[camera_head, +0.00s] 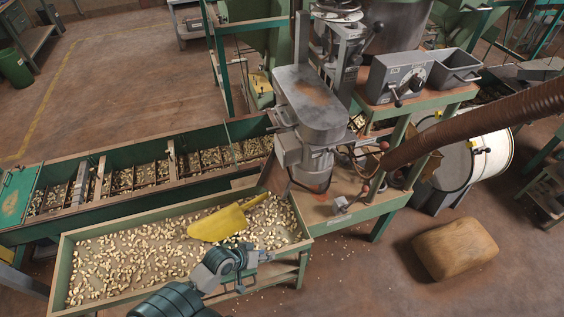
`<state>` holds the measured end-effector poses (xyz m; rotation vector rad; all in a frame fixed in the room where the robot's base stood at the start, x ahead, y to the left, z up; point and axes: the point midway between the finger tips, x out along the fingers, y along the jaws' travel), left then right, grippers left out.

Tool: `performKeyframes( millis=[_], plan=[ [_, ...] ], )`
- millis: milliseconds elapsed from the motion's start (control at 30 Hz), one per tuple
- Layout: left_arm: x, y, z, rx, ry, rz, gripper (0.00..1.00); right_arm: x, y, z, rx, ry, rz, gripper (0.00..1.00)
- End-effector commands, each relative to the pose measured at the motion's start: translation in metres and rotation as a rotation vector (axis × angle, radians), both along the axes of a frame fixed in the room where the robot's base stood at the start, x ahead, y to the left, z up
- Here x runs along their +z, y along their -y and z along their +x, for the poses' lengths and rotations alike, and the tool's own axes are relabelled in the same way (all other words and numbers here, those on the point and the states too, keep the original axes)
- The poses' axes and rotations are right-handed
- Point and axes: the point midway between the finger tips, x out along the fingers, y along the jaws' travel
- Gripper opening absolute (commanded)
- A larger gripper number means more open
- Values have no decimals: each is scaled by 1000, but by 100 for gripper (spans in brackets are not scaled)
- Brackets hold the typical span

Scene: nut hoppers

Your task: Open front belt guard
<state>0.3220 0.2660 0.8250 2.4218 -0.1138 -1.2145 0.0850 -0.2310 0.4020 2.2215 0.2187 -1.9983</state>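The front belt guard appears to be the long grey rounded cover (308,104) with a brown worn patch, on the machine in the middle. It looks shut, lying flat over a grey motor-like cylinder (313,168). A bracket sits at its left side. My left gripper (266,256) is low in the view, beside the front edge of the nut tray, below and left of the guard and clear of it. Its fingers are small, and I cannot tell whether they are open. My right gripper is not in view.
A grey control box (398,77), brown hose (470,122) and white drum (484,150) stand right. A sack (455,248) lies on the floor.

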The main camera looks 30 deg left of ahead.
Motion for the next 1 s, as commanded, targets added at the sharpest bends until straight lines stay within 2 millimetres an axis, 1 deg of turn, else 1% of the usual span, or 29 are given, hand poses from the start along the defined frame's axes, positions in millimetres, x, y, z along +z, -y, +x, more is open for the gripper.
performKeyframes(
  millis=[33,67,100,167,200,233,267,300,400,467,500,600,667,767,900,1000],
  plan=[
    [25,-12,15,47,63,-79,35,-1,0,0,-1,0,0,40],
    [42,-19,25,80,100,-144,35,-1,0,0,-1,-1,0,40],
    [67,-28,38,125,154,-238,35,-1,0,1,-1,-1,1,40],
    [109,-44,57,193,236,-394,35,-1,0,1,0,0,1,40],
    [141,-57,69,237,289,-506,35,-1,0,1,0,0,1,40],
    [165,-67,76,267,327,-593,35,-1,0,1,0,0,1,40],
    [189,-77,83,295,363,-681,35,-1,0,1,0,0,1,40],
    [221,-90,90,326,409,-792,35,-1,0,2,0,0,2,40],
    [285,-116,99,377,489,-1027,35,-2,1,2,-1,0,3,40],
    [312,-127,101,392,518,-1125,35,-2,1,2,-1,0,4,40],
    [323,-132,101,398,530,-1171,35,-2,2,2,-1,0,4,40],
    [339,-139,103,406,547,-1231,35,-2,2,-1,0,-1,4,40],
    [342,-140,105,407,547,-1241,35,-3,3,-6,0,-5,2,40],
    [344,-138,113,408,546,-1241,35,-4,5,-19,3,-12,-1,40],
    [348,-133,130,407,546,-1239,35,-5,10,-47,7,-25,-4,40],
    [356,-127,152,407,549,-1240,35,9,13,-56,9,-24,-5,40]
  ],
)
